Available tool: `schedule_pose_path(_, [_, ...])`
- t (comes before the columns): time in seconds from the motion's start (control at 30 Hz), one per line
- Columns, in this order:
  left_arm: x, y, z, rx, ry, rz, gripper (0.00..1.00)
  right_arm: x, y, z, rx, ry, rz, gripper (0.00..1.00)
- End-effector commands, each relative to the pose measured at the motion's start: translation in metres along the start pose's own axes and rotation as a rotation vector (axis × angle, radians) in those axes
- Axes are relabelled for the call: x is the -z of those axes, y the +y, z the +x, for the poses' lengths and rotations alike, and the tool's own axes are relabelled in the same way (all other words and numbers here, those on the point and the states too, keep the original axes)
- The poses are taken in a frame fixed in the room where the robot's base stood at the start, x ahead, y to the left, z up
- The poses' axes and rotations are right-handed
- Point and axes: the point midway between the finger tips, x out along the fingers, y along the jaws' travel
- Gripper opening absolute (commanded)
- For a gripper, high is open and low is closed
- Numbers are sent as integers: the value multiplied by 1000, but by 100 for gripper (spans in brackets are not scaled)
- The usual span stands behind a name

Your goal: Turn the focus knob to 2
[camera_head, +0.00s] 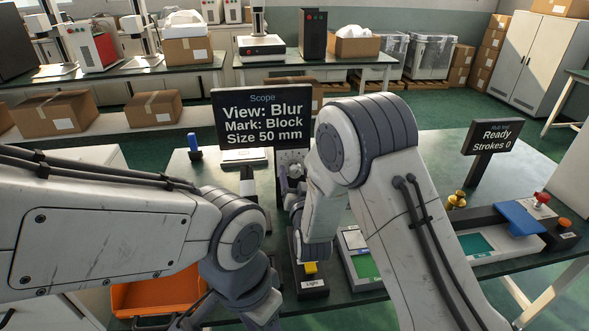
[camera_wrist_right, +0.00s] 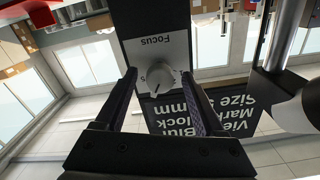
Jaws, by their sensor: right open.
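The scope's focus knob (camera_wrist_right: 160,78) is a round light knob on a pale panel labelled Focus, with a mark near its lower edge in the right wrist view. The number it points at is too small to tell. My right gripper (camera_wrist_right: 159,73) is open, with one finger to each side of the knob in that view; I cannot tell if they touch it. In the head view my right gripper (camera_head: 291,188) is at the scope's front, partly hidden by its arm. The scope sign (camera_head: 262,118) reads View: Blur, Mark: Block, Size 50 mm.
A black box with a yellow button (camera_head: 310,268), labelled Light, stands below my right wrist. An orange bin (camera_head: 150,296) is at the lower left. A press with a blue part (camera_head: 512,214) and a sign (camera_head: 493,137) reading Ready, Strokes 0 are at the right.

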Motion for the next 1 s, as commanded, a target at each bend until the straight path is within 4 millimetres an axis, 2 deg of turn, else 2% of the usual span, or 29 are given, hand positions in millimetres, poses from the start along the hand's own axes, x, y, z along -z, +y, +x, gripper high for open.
schedule_pose_path(0.17, [0, 0, -3, 0, 0, 0, 50, 0, 0, 16, -1, 0, 0, 71])
schedule_pose_path(0.47, [0, 0, -2, 0, 0, 0, 50, 0, 0, 18, 0, -1, 0, 71])
schedule_pose_path(0.57, [0, 0, -2, 0, 0, 0, 50, 0, 0, 18, 0, -1, 0, 37])
schedule_pose_path(0.6, [0, 0, -2, 0, 0, 0, 50, 0, 0, 18, 0, -1, 0, 21])
schedule_pose_path(0.67, [0, 0, -2, 0, 0, 0, 50, 0, 0, 18, 0, -1, 0, 0])
schedule_pose_path(1.0, [0, 0, 0, 0, 0, 0, 50, -1, 0, 18, 0, 0, -35, 0])
